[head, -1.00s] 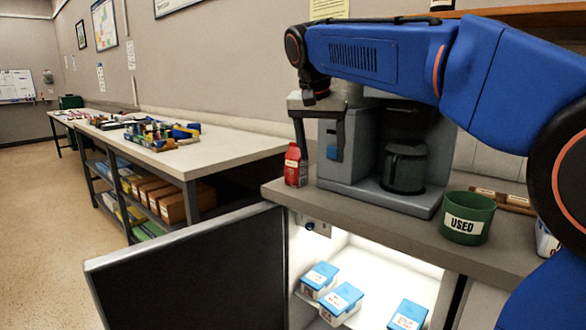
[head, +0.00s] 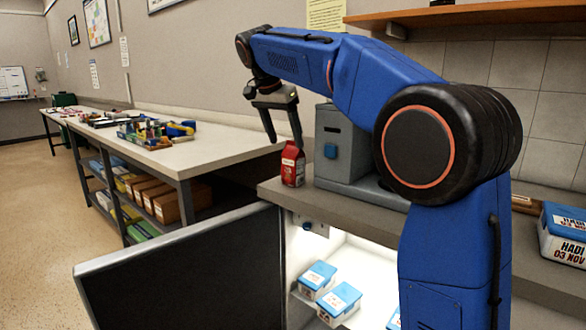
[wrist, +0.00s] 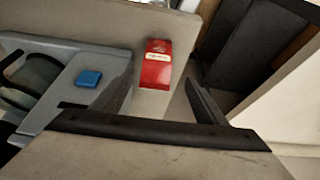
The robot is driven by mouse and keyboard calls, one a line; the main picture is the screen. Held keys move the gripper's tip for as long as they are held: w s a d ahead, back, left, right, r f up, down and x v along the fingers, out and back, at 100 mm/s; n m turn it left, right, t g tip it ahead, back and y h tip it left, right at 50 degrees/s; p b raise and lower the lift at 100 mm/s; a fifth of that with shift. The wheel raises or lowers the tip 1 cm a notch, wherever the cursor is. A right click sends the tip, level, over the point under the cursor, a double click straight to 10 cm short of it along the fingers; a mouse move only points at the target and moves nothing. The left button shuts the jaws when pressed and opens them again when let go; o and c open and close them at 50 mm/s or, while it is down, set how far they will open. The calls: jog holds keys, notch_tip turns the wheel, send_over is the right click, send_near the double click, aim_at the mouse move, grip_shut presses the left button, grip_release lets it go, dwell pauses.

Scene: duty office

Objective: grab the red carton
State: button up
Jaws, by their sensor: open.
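The red carton (head: 292,166) stands upright on the left end of the grey counter, beside the coffee machine. It has a white label and also shows in the wrist view (wrist: 156,66). My gripper (head: 285,140) is open and empty. In the head view its fingertips are just above the carton's top, with the carton nearer the right finger. In the wrist view, the carton appears between and beyond the two open fingers (wrist: 160,90). I cannot tell the exact gap, but the fingers are not closed around it.
The grey coffee machine (head: 340,150) stands close to the carton's right, partly hidden by my arm. Below the counter, an open dark door (head: 185,275) and a lit compartment with blue-lidded boxes (head: 340,298) show. A long table (head: 215,150) stands left. A blue-lidded box (head: 563,235) sits right.

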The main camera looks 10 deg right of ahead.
aim_at(289, 150)
jog(key=x, duration=0.7)
jog(key=shift+s+d+x, duration=0.1)
jog(key=shift+d+x, duration=0.05)
jog(key=shift+x, duration=1.15)
jog(key=shift+s+d+x, duration=0.1)
jog(key=shift+d+x, duration=0.05)
jog(key=shift+x, duration=1.15)
jog(key=c, duration=1.3)
